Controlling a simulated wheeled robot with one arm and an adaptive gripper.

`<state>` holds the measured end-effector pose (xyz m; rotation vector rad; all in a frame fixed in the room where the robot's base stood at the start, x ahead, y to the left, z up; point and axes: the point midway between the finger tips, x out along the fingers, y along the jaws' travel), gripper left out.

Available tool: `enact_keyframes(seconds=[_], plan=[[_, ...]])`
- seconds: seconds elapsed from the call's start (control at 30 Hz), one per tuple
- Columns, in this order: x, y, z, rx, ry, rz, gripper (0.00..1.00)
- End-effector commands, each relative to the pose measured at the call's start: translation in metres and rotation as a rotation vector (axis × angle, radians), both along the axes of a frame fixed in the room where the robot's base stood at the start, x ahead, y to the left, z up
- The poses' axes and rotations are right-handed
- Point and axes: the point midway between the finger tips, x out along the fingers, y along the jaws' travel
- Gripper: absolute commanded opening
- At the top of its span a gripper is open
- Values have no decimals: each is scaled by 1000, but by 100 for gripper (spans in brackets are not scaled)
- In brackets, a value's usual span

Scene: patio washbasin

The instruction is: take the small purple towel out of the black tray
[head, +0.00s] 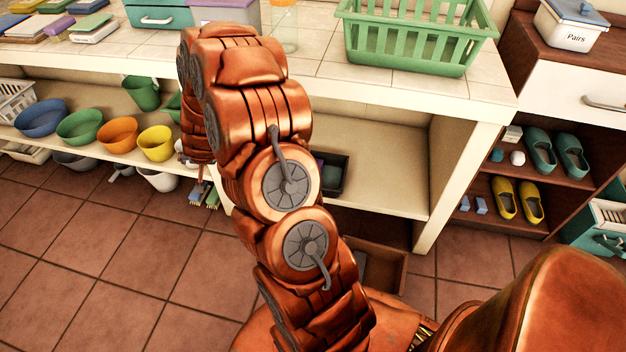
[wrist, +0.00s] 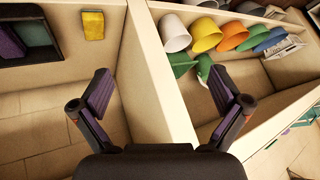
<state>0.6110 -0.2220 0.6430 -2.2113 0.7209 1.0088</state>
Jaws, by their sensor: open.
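The black tray (wrist: 30,61) is at the upper left of the wrist view, cut off by the frame edge. A dark purple cloth, likely the small purple towel (wrist: 10,42), lies in it beside a teal item (wrist: 38,33). In the head view the black tray (head: 343,160) sits in the lower right compartment under the counter, partly hidden by my arm; the towel cannot be made out there. My gripper (wrist: 160,92) is open and empty, with the divider between two compartments showing between its fingers. It is apart from the tray.
A yellow item (wrist: 93,25) lies right of the tray. The divider (wrist: 160,80) separates the tray's compartment from one holding several coloured bowls (wrist: 237,33). A green basket (head: 410,45) stands on the counter above. The compartment floor nearer my gripper is clear.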

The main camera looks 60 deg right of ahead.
Motion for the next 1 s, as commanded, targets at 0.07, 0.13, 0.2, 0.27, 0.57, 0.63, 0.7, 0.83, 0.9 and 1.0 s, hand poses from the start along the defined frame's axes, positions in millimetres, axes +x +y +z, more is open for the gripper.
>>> enact_keyframes(seconds=[0.07, 0.13, 0.2, 0.27, 0.57, 0.63, 0.7, 0.83, 0.9, 1.0], plan=[[-3, -32, -39, -33, -6, -77, 99], [-7, -61, -63, -71, -16, -145, 99], [-14, -91, -86, -113, -26, -214, 99], [-23, -116, -107, -154, -28, -273, 99], [-102, -226, -201, -380, -1, -533, 99], [-123, -244, -217, -432, 12, -579, 99], [-140, -260, -227, -480, 19, -616, 99], [-164, -276, -240, -539, 37, -658, 99], [-170, -281, -242, -559, 40, -670, 99], [-174, -287, -244, -570, 43, -677, 99]])
